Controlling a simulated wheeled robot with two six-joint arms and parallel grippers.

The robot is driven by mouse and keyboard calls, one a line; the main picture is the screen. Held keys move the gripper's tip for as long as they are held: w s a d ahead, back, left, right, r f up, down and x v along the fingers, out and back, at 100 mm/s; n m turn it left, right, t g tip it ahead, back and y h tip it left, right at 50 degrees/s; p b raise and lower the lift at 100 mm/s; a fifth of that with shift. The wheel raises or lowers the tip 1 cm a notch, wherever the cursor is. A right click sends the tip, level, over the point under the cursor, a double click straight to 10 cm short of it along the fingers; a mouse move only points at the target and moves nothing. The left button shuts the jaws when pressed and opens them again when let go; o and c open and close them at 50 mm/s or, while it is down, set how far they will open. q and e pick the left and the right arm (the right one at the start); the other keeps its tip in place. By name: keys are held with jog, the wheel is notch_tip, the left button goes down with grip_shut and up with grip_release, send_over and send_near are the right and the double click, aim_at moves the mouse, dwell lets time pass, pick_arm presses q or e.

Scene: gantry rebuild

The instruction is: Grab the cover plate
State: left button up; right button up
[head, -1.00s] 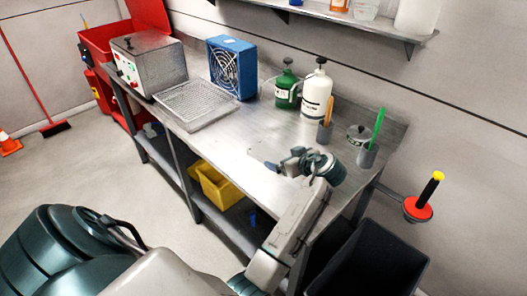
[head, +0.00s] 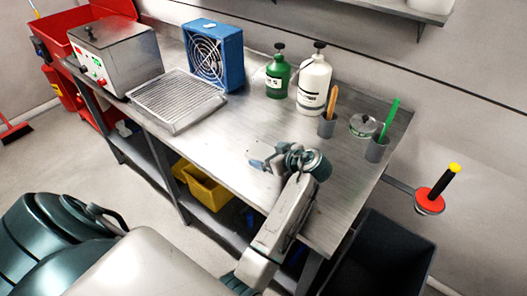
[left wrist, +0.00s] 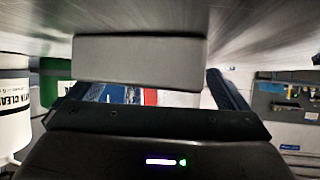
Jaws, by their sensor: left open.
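My left gripper (head: 262,157) is open and low over the front right part of the steel bench top, reaching toward the picture's left. In the left wrist view, a plain grey rectangular slab (left wrist: 140,60) lies just ahead of the open fingers (left wrist: 155,92), close against the bench surface. It looks like the cover plate. The fingers are not closed on it, and I cannot tell whether they touch it. In the head view, I cannot clearly separate the slab from the gripper. My right gripper is not in view.
The steel bench (head: 220,140) holds a grey box machine (head: 115,62), a wire tray (head: 176,98), a blue fan (head: 213,56), a green bottle (head: 277,77), a white bottle (head: 313,85) and small cups (head: 327,127). A dark bin (head: 375,250) stands right. Clear bench surrounds the gripper.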

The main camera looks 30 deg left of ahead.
pick_arm(q)
jog(key=shift+s+d+r, duration=0.15)
jog(key=shift+s+d, duration=0.1)
jog(key=shift+d, duration=0.25)
jog(key=shift+c, duration=0.2)
jog(key=shift+d+r, duration=0.1)
jog(key=shift+d, duration=0.15)
jog(key=c, duration=0.7)
jog(key=shift+a, duration=0.15)
jog(key=c, duration=0.4)
jog(key=shift+a, duration=0.1)
jog(key=c, duration=0.4)
jog(key=shift+c, duration=1.1)
jog(key=shift+r, duration=0.1)
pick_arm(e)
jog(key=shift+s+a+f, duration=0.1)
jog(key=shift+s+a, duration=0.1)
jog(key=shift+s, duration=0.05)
